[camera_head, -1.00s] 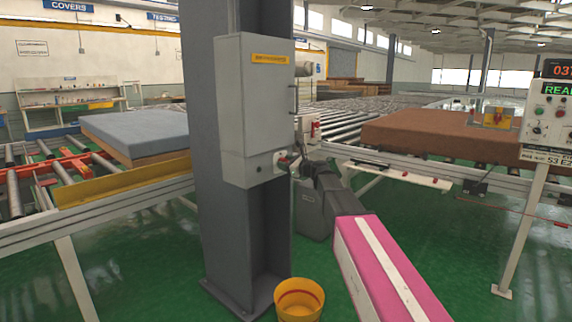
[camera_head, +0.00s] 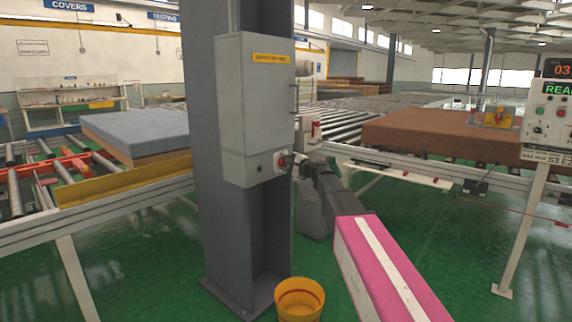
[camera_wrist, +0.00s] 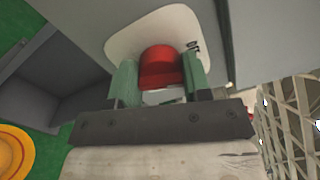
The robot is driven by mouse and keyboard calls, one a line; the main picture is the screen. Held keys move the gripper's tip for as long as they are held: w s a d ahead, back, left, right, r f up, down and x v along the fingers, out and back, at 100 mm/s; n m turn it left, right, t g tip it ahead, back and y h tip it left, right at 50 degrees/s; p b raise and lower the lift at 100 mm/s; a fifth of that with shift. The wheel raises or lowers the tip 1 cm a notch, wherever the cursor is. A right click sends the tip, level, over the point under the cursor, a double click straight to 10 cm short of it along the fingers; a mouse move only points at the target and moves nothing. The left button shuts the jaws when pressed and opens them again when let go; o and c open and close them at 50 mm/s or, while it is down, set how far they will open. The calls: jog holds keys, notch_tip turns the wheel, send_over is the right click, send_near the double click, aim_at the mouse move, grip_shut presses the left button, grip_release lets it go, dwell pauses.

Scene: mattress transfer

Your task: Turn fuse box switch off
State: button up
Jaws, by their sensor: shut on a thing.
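The grey fuse box (camera_head: 255,110) is mounted on a dark steel column, with a yellow label near its top and a handle on its right edge. Its red rotary switch (camera_head: 283,161) sits low on the box front. In the wrist view the red switch knob (camera_wrist: 160,66) stands on a pale plate (camera_wrist: 125,42). My gripper (camera_wrist: 159,85) has its two green fingers on either side of the knob, shut on it. In the head view my gripper (camera_head: 291,164) reaches the switch from the right and partly covers it. The exact switch angle is hard to read.
The steel column (camera_head: 222,225) stands behind the box. A yellow bucket (camera_head: 299,300) is on the green floor near its foot. Roller conveyors carry a blue-grey mattress (camera_head: 135,127) at left and a brown one (camera_head: 430,134) at right. A control panel (camera_head: 549,115) stands far right.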

jog(key=shift+f+n, duration=0.1)
jog(key=shift+n, duration=1.5)
jog(key=shift+s, duration=0.1)
jog(key=o, duration=0.9)
jog(key=shift+d, duration=0.1)
jog(key=v, duration=1)
jog(key=shift+s+d, duration=0.25)
